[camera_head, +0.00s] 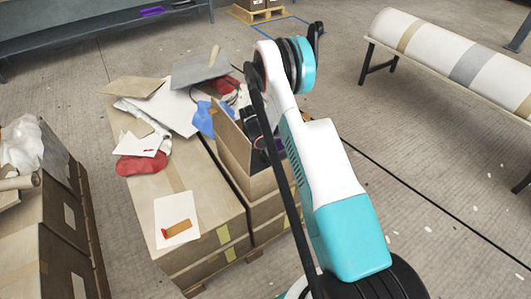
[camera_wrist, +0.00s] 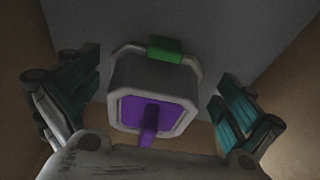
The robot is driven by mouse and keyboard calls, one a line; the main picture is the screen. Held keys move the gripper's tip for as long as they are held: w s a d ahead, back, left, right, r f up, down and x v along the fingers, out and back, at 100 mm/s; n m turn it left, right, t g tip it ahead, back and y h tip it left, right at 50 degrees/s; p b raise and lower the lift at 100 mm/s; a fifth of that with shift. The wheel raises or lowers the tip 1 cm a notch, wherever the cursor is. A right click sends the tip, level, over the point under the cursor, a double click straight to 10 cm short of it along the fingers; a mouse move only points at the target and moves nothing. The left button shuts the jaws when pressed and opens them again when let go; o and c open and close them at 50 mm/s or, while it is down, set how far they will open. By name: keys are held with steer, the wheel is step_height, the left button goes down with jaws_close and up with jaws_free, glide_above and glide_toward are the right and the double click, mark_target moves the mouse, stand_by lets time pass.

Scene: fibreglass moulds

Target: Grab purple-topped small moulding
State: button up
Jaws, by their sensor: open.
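In the wrist view a small moulding (camera_wrist: 119,75) has a pale grey rounded body, a purple face with a purple stub, and a green block on its far edge. It lies inside a cardboard box. My gripper (camera_wrist: 157,92) is open, with one dark green finger left of the moulding and one right of it. Gaps show on both sides, so neither finger visibly touches it. In the head view my gripper is down in the open box (camera_head: 236,151), mostly hidden by my arm; the moulding cannot be made out there.
Box walls (camera_wrist: 290,80) stand close around the fingers. Sheets, cloths and a blue piece (camera_head: 203,120) lie on neighbouring boxes. A roll bench (camera_head: 450,55) stands at right; open floor lies between.

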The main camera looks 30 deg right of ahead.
mark_target(278, 145)
step_height(278, 145, up, 10)
steer(key=shift+f, duration=0.15)
stand_by(0.3)
steer(key=shift+h, duration=0.7)
steer(key=x, duration=0.3)
steer(key=d+x, duration=0.1)
steer(key=x, duration=0.3)
steer(key=d+x, duration=0.1)
steer(key=x, duration=0.3)
steer(key=shift+d, duration=0.1)
steer(key=shift+r, duration=0.25)
steer(key=c, duration=1.2)
